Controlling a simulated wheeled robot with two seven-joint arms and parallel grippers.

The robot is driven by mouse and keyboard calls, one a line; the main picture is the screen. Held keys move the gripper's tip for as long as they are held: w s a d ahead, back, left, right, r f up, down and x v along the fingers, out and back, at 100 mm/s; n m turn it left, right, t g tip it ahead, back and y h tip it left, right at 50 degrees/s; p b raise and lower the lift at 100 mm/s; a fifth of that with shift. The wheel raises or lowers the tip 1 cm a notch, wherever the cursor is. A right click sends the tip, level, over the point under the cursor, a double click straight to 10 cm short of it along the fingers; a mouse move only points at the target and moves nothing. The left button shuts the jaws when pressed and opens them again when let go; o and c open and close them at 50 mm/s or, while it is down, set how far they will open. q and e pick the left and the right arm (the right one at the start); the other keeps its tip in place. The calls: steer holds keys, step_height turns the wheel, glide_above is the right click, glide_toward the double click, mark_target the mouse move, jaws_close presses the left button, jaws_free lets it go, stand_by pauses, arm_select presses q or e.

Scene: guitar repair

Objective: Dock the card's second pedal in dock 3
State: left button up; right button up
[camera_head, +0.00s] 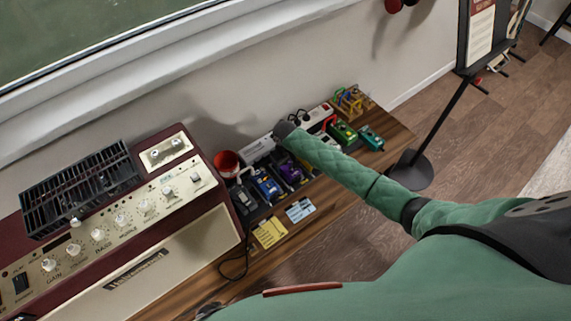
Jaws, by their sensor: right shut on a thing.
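A row of pedals stands on the wooden bench along the wall. From left they include a dark grey pedal (242,198), a blue pedal (267,185) and a purple pedal (290,172). Right of my arm stand a green pedal (343,132) and a teal pedal (371,138). A yellow card (269,232) and a pale blue card (299,208) lie in front of the row; their writing is too small to read. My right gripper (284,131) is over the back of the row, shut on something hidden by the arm. Dock numbers are not legible. My left gripper is not in view.
A large amplifier (135,270) with a black rack on top fills the left. A red cup (228,163) stands beside it. A white power strip (318,117) and a yellow wire stand (352,101) are at the back. A music stand (459,110) is on the floor at right.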

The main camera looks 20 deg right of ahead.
steer(key=shift+p, duration=0.4)
steer(key=shift+f, duration=0.55)
stand_by(1.0)
steer(key=o, duration=1.7)
